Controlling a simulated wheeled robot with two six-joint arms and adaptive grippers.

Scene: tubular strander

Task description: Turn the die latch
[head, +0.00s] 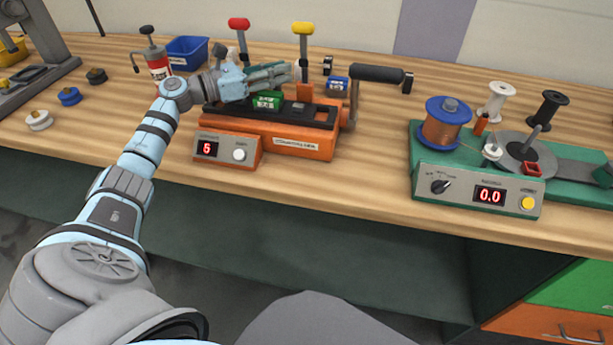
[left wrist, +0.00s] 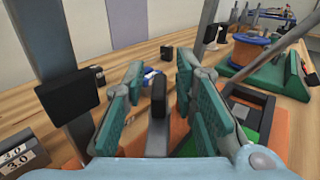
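The orange machine (head: 310,140) stands on the bench with a red-knobbed lever (head: 239,25), a yellow-knobbed lever (head: 303,28) and a green label (head: 267,101). My left gripper (head: 284,72) reaches over its back part, beside the yellow lever's post. In the left wrist view, the left gripper (left wrist: 158,112) is open, with green-padded fingers to both sides. A black upright piece (left wrist: 159,97), perhaps the die latch, stands between them, with gaps visible on both sides. In the head view the gripper hides this piece. My right gripper is in neither view.
A black crank handle (head: 378,74) sticks out at the machine's right. Further right is a green winder (head: 455,175) with a copper spool (head: 445,122). A blue bin (head: 188,52) and a red-and-white pump can (head: 158,64) stand behind my left arm. The bench between the machines is clear.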

